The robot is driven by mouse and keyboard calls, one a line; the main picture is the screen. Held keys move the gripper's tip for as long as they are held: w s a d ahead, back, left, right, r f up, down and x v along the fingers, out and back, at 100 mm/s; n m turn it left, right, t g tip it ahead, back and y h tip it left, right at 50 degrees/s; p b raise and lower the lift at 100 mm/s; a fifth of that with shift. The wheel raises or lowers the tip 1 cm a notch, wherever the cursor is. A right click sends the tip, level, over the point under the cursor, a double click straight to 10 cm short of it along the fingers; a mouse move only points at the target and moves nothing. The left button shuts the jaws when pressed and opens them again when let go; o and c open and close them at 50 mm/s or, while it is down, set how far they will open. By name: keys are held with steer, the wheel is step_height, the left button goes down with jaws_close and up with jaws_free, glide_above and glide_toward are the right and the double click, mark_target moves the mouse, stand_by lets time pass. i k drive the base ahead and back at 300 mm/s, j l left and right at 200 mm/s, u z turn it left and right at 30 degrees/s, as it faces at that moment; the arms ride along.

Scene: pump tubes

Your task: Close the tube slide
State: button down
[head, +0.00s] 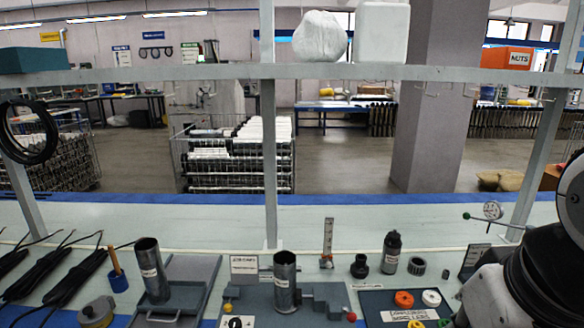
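The tube slide appears to be the flat grey tray (195,283) at the left front of the bench, with a small handle (158,316) at its front edge. A labelled grey metal tube (152,272) stands on it, tilted a little. I cannot tell how far the slide is open. A second labelled tube (285,282) stands upright at a grey stepped fixture (325,298) in the middle. My arm shows at the right edge, but my gripper is not in view.
A white post and crossbeam (180,74) stand over the bench. The bench's back strip is clear.

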mark_target(187, 297)
steer(key=i+l+u, duration=0.15)
steer(key=i, duration=1)
